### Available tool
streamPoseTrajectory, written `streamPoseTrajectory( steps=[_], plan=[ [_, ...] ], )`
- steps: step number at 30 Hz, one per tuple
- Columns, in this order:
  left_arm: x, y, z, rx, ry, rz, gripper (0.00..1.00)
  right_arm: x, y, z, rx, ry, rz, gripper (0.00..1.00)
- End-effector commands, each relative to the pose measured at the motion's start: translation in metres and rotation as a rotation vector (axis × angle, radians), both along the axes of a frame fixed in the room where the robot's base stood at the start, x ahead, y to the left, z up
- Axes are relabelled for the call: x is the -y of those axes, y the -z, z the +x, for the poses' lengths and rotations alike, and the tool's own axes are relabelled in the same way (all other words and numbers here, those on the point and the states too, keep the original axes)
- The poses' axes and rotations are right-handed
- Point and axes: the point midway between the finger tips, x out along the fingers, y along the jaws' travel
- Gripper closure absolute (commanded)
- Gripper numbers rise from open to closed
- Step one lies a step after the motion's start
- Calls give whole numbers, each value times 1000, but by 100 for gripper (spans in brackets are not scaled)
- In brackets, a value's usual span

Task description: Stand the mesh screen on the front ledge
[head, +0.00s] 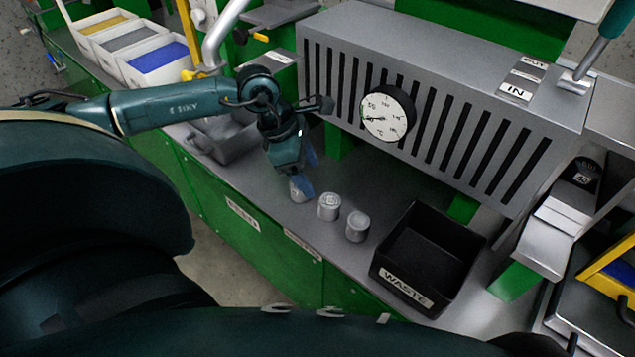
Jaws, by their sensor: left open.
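I cannot make out a mesh screen in the head view. The front ledge may be the grey strip of bench top (270,205) in front of the slotted grey housing (450,95), but I cannot tell for sure. My left gripper (309,171) is open, its blue fingertips pointing down over this strip. It is right above or beside the leftmost of three small metal cylinders (298,190), partly covering it. I cannot tell whether it touches that cylinder. My right gripper is not in view.
Two more metal cylinders (329,206) (357,226) stand to the right, beside a black WASTE bin (427,258). A round dial (388,113) sits on the housing. White bins (143,52) with coloured contents stand at the back left.

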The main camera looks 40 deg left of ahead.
Motion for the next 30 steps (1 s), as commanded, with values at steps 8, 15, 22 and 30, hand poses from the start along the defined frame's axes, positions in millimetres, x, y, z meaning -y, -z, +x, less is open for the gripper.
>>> streamPoseTrajectory(
  steps=[8,15,22,30],
  plan=[
    [55,-1,-21,-62,-3,-221,34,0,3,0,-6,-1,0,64],
    [221,-54,-79,-474,-346,-1190,34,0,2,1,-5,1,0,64],
    [206,-79,-64,-1119,-1230,-1982,34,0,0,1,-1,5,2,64],
    [158,6,-100,1310,1678,1696,34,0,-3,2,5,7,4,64]
  ],
)
